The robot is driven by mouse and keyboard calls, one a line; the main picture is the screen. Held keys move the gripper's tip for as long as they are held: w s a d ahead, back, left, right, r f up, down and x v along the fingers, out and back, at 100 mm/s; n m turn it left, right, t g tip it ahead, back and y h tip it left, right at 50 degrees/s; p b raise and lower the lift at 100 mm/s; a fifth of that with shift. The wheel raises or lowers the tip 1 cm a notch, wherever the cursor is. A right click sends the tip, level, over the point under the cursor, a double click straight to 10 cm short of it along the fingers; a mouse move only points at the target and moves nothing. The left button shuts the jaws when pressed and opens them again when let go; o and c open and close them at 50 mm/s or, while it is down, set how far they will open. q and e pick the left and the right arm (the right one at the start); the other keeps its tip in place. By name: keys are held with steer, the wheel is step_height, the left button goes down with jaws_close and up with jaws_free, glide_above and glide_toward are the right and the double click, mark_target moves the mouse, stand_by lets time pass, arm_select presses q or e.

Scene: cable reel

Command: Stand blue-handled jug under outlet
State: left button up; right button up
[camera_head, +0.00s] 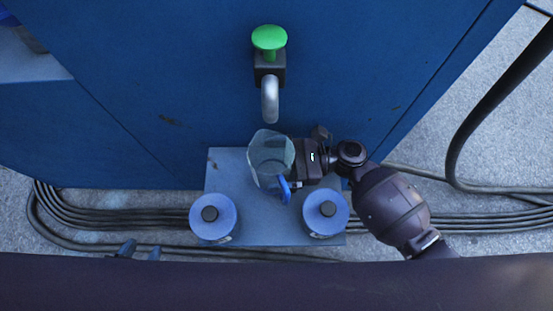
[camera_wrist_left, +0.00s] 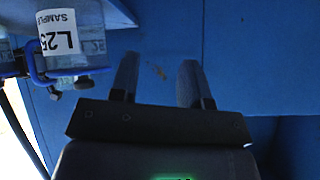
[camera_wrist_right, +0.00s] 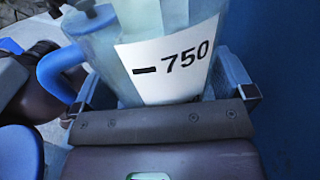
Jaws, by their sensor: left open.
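The clear jug (camera_head: 268,150) with a blue handle (camera_head: 284,189) is over the blue platform (camera_head: 265,230), just below the outlet spout (camera_head: 269,100) in the head view. I cannot tell whether its base touches the platform. My right gripper (camera_head: 297,163) comes from the right with its fingers on both sides of the jug. In the right wrist view the jug (camera_wrist_right: 165,50) shows a white "750" label between the fingers (camera_wrist_right: 165,90).
Two blue-lidded containers stand at the platform's front corners, one left (camera_head: 213,216) and one right (camera_head: 325,212). A labelled container (camera_wrist_left: 72,38) is in the left wrist view. A green knob (camera_head: 269,38) tops the outlet on the blue cabinet (camera_head: 150,60). Dark cables (camera_head: 130,215) cross the floor.

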steer(key=shift+r, duration=0.2)
steer(key=shift+d, duration=0.25)
steer(key=d, duration=0.3)
steer(key=d+p, duration=0.1)
steer(key=d, duration=0.3)
steer(key=w+d, duration=0.1)
steer(key=d, duration=0.2)
steer(key=shift+d, duration=0.35)
arm_select(q)
steer(key=shift+s+a+n, duration=0.2)
steer(key=shift+s+n, duration=0.1)
steer(key=shift+s, duration=0.05)
arm_select(e)
steer(key=shift+d, duration=0.4)
arm_select(q)
steer(key=shift+w+r, duration=0.1)
